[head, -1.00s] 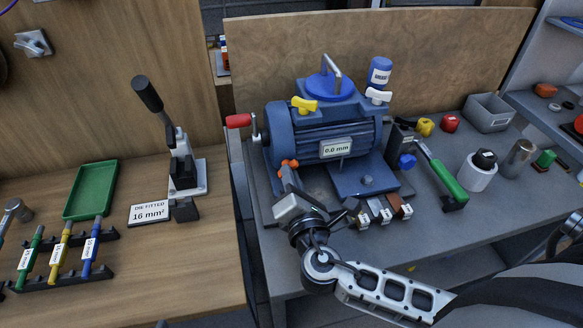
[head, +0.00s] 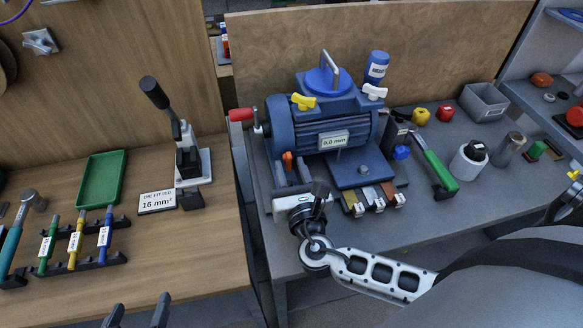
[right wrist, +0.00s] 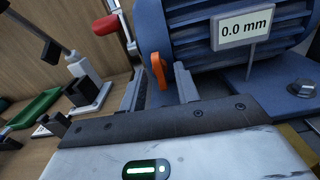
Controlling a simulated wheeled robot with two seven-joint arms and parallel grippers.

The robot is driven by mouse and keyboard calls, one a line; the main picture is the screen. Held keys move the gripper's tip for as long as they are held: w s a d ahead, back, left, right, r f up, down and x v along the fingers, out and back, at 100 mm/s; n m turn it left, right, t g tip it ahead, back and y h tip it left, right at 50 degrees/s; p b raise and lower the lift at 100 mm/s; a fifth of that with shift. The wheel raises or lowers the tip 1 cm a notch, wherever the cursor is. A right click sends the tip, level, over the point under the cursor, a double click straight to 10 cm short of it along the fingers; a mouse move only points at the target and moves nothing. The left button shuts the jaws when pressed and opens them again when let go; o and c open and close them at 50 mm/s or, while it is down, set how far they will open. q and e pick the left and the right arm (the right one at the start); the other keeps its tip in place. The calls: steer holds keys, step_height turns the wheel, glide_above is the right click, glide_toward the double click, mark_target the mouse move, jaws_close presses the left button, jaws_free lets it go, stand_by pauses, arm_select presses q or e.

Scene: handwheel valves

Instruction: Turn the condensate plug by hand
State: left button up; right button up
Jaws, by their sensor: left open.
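The condensate plug, taken to be the small orange wing handle (head: 287,160), sits low on the front of the blue motor (head: 325,125). In the right wrist view the orange handle (right wrist: 159,71) stands nearly upright between my fingertips. My right gripper (head: 290,172) is in front of the motor, its fingers apart on either side of the handle; in the right wrist view (right wrist: 158,85) gaps show beside the handle. Whether a finger touches it I cannot tell. My left gripper (head: 137,312) is open and empty at the bottom edge of the head view.
A red-handled crank (head: 241,115) is left of the plug. A "0.0 mm" sign (head: 333,140) stands in front of the motor. Several small blocks (head: 372,198) lie right of my right gripper. A green-handled tool (head: 440,172) lies further right. The wooden bench holds a press (head: 185,150).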

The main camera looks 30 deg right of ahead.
steer(key=shift+v, duration=3.05)
